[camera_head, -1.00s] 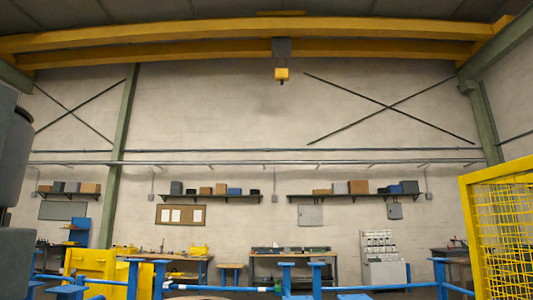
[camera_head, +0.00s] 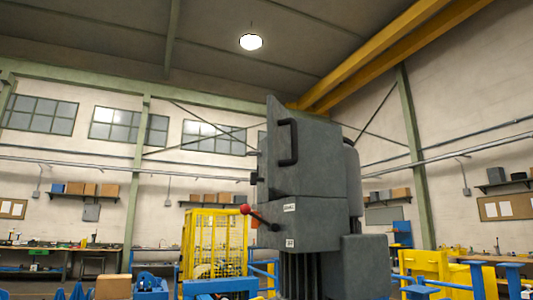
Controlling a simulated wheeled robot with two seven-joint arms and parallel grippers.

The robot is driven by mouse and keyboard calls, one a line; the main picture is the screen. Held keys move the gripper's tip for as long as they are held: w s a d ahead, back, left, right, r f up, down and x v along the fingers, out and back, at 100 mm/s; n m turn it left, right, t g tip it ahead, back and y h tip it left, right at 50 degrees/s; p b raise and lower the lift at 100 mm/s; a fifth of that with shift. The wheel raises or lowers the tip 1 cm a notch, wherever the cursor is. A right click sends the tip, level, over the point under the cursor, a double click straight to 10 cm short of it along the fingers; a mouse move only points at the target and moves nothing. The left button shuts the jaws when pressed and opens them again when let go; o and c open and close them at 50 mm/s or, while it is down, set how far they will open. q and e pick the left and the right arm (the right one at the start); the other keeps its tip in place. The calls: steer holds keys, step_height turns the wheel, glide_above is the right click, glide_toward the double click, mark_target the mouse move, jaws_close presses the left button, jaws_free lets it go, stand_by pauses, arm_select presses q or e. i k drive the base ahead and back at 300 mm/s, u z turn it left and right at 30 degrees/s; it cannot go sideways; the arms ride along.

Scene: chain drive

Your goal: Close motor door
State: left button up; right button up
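The grey motor cabinet (camera_head: 295,215) stands upright right of the middle of the head view. A grey door panel (camera_head: 285,150) with a black handle (camera_head: 288,142) is on its upper part. The panel's top corner stands out to a point, so it looks swung open, but how far I cannot tell. A lever with a red knob (camera_head: 245,209) sticks out to the left below the door. Neither of my grippers is in view.
A yellow mesh cage (camera_head: 214,245) stands behind, left of the cabinet. Yellow machinery (camera_head: 428,268) and a blue frame (camera_head: 490,260) are at the right. Blue parts (camera_head: 220,286) line the bottom edge. Shelves and workbenches run along the far walls.

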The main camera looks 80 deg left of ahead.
mark_target(282, 148)
steer(key=u, duration=2.9)
steer(key=k, duration=0.5)
steer(key=u, duration=0.9)
steer(key=i, duration=1.45)
steer(key=z, duration=1.05)
